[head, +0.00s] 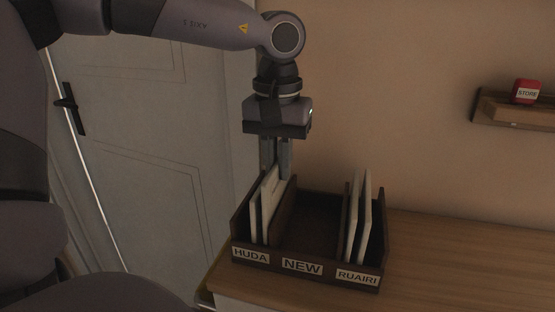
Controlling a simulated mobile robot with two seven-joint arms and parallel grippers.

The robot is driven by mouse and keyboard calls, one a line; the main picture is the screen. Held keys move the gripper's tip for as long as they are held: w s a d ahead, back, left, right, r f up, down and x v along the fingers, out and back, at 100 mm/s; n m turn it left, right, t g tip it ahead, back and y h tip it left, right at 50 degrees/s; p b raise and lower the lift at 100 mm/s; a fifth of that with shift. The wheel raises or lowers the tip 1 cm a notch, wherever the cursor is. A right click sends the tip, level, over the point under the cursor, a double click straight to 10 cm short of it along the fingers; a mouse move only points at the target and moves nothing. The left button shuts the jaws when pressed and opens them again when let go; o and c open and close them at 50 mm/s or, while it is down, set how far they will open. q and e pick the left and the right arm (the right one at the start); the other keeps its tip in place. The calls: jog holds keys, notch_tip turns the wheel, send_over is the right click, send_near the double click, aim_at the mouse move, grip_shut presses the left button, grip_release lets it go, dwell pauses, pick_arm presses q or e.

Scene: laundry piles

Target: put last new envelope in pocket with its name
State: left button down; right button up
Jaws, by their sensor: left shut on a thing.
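A dark wooden sorter (298,254) stands on the counter with three pockets labelled HUDA, NEW and RUAIRI. My left gripper (276,172) points down over the HUDA pocket at the left. It is shut on a white envelope (270,203), whose lower part is inside the HUDA pocket. Another white envelope (254,220) stands beside it in the same pocket. The middle NEW pocket looks empty. Two white envelopes (364,217) stand in the RUAIRI pocket at the right. Any names on the envelopes cannot be read. My right gripper is out of view.
The wooden counter (460,265) is clear to the right of the sorter. A grey door (165,150) is behind at the left.

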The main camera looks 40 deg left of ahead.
pick_arm(q)
jog(key=shift+f, duration=0.1)
jog(key=c, duration=1.1)
grip_release()
notch_tip(320, 180, up, 7)
jog(key=shift+r+p, duration=0.15)
jog(key=shift+p, duration=0.3)
